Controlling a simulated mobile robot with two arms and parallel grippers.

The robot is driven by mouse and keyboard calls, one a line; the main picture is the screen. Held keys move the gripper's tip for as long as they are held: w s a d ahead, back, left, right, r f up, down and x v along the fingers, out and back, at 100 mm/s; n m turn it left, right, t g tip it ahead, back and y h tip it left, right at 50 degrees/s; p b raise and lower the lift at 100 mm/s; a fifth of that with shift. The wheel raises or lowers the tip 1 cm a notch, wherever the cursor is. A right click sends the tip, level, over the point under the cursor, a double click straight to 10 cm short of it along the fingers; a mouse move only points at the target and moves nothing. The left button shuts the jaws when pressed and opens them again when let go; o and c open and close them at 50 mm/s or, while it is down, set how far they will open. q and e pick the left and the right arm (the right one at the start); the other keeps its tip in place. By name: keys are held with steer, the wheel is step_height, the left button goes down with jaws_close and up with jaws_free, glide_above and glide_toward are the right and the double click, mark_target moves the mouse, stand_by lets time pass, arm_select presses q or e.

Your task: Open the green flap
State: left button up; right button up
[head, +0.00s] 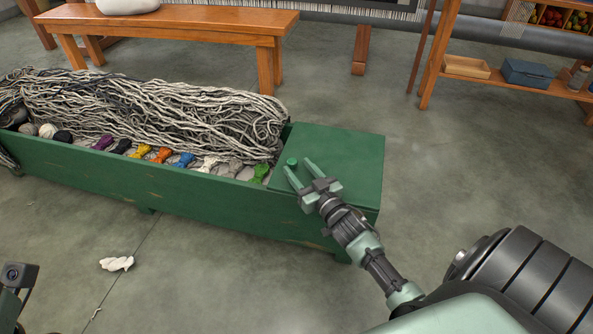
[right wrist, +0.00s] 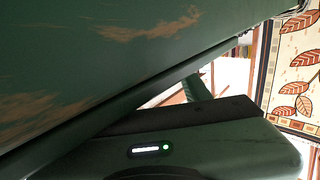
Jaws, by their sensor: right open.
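The green flap (head: 350,160) lies flat and closed over the right end of a long green wooden chest (head: 150,188). A small round green knob (head: 291,162) stands on the flap near its left edge. My right gripper (head: 298,168) is open and empty over the flap, its fingertips close to the knob. I cannot tell whether they touch it. In the right wrist view a worn green wooden surface (right wrist: 90,60) is very close, and the knob does not show. Part of my left arm shows at the lower left of the head view, without its fingers.
The chest's open part holds grey yarn strands (head: 150,105) and several coloured skeins, with a green one (head: 260,173) beside the flap. A wooden bench (head: 170,22) stands behind, and shelves (head: 505,75) at the back right.

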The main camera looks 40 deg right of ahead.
steer(key=shift+w+d, duration=0.1)
steer(key=shift+w, duration=0.85)
steer(key=shift+c, duration=0.2)
jaws_close()
stand_by(0.6)
